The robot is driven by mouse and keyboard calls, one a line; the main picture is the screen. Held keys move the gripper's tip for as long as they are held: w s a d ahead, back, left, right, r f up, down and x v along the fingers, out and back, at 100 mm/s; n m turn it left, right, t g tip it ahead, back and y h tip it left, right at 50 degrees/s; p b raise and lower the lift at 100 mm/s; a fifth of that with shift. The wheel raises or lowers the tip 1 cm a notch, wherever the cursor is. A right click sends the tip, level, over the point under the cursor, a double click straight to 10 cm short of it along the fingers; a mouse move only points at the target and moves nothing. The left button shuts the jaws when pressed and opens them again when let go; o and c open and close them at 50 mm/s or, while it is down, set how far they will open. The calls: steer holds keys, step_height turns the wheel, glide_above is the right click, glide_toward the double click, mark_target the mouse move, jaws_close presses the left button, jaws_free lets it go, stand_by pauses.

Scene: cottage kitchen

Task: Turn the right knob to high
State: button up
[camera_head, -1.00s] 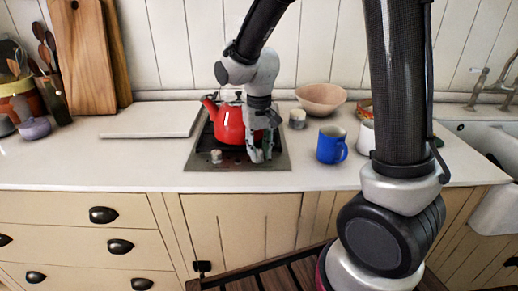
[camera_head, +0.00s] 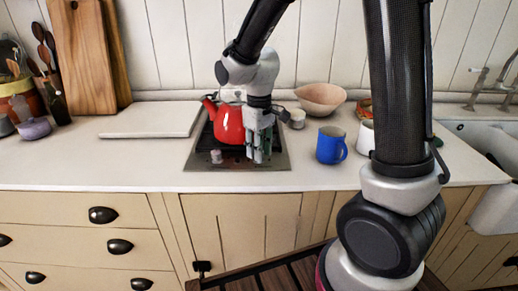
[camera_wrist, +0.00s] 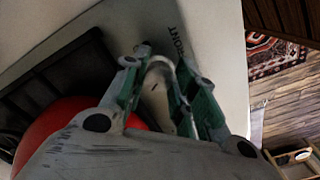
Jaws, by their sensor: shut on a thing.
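The hob (camera_head: 197,166) is a dark plate set in the pale counter, with a left knob (camera_head: 216,157) at its front edge. My gripper (camera_head: 262,158) points down at the hob's front right. In the wrist view its green-lined fingers (camera_wrist: 160,88) are shut on the pale right knob (camera_wrist: 157,92). The fingers hide that knob in the head view. The knob's pointer mark and setting cannot be read. A red kettle (camera_head: 229,124) stands on the hob just behind and left of my gripper; its red side also shows in the wrist view (camera_wrist: 48,128).
A blue mug (camera_head: 331,146) stands right of the hob. A small pale pot (camera_head: 297,118) and a pinkish bowl (camera_head: 320,97) are behind it. A white board (camera_head: 150,122) lies left of the hob. The counter's front edge is clear.

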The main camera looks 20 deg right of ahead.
steer(key=n, duration=0.5)
steer(key=shift+w+n, duration=0.1)
steer(key=shift+n, duration=0.2)
steer(key=n, duration=0.5)
steer(key=shift+w+d+n, duration=0.1)
steer(key=shift+n, duration=0.3)
steer(key=o, duration=1)
